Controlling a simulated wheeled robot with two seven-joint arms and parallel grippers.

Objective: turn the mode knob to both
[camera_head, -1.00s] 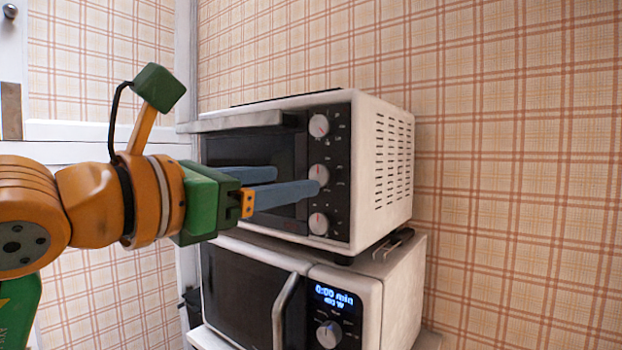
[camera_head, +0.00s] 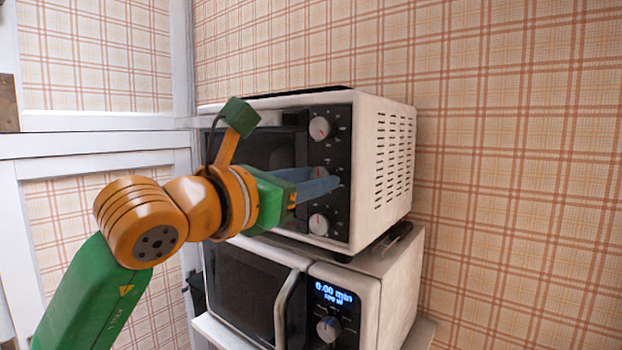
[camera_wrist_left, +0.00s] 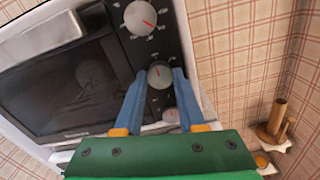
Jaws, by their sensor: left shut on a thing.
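The toaster oven (camera_head: 385,112) is white with a black control panel carrying three round knobs in a column. The top knob (camera_head: 320,128) and bottom knob (camera_head: 318,224) are clear of the gripper. The middle knob is partly hidden in the head view; in the left wrist view the middle knob (camera_wrist_left: 160,75) sits between the blue fingertips. My left gripper (camera_head: 328,183) reaches in from the left and is shut on the middle knob, one finger on each side of it. The panel markings are too small to read. My right gripper is not in view.
A white microwave (camera_head: 395,290) with a lit display and a knob (camera_head: 328,329) stands under the oven. A brown wooden holder (camera_wrist_left: 275,120) shows at the right in the left wrist view. Plaid wallpaper is behind.

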